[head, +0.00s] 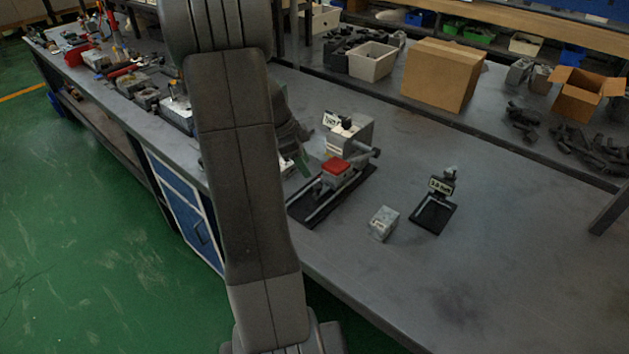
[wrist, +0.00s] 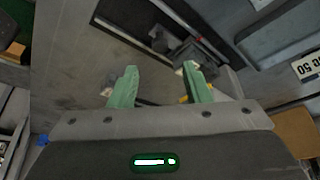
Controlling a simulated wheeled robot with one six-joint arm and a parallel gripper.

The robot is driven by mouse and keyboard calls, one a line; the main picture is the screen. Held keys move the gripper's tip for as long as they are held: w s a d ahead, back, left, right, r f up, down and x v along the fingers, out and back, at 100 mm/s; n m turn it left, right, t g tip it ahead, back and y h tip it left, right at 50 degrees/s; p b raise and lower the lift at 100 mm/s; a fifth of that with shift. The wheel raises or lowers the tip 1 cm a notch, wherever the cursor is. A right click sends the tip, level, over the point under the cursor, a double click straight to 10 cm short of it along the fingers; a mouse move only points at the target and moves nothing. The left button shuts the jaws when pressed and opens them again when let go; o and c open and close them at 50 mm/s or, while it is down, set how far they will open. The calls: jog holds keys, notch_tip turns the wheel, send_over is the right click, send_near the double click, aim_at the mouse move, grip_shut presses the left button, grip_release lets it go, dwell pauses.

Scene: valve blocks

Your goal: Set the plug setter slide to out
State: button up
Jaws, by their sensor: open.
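What looks like the plug setter is a black base with rails (head: 322,198) on the bench. It carries a red-topped block (head: 336,167) and a grey housing (head: 353,134) with a knob at its right side. A small label plate stands at the housing's back left. I cannot tell the slide's exact position. My gripper, mostly hidden behind my arm in the head view, is just left of the setter. In the wrist view my gripper (wrist: 160,84) is open, its green fingers apart with nothing held between them. A grey part (wrist: 197,52) lies beyond the right finger.
A small grey valve block (head: 383,223) and a black stand with a label plate (head: 434,214) sit right of the setter. A cardboard box (head: 444,75) and a pale bin (head: 372,61) stand behind. The bench (head: 520,255) is clear at the right front.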

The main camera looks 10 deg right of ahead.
aim_at(317, 186)
jog(key=x, duration=0.8)
jog(key=shift+c, duration=0.2)
grip_shut()
